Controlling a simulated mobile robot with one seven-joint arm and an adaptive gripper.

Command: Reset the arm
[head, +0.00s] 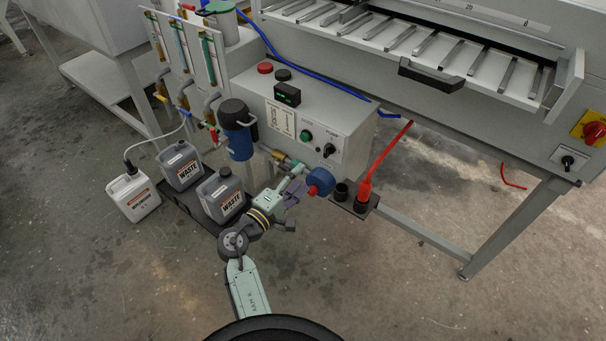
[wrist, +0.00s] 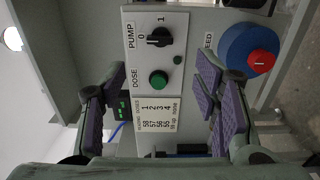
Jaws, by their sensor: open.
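My gripper (head: 296,188) is open in the head view, low in front of the grey control box (head: 348,150). No object shows between its fingers. In the wrist view, its two purple-padded fingers (wrist: 155,92) stand wide apart, with the control panel between and behind them. The panel carries a black PUMP switch (wrist: 160,37), a green DOSE button (wrist: 158,80) and a printed card (wrist: 157,114). A blue round part with a red centre (wrist: 262,60) lies beyond the right finger. In the head view, this blue part (head: 320,181) is just right of the gripper; contact cannot be told.
Two grey WASTE containers (head: 222,193) and a white container (head: 132,192) stand left of my arm. A blue-bodied cylinder (head: 238,140) stands behind. A red hose fitting (head: 366,188) is at right. An open drawer (head: 430,55) juts out above. The floor at lower right is clear.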

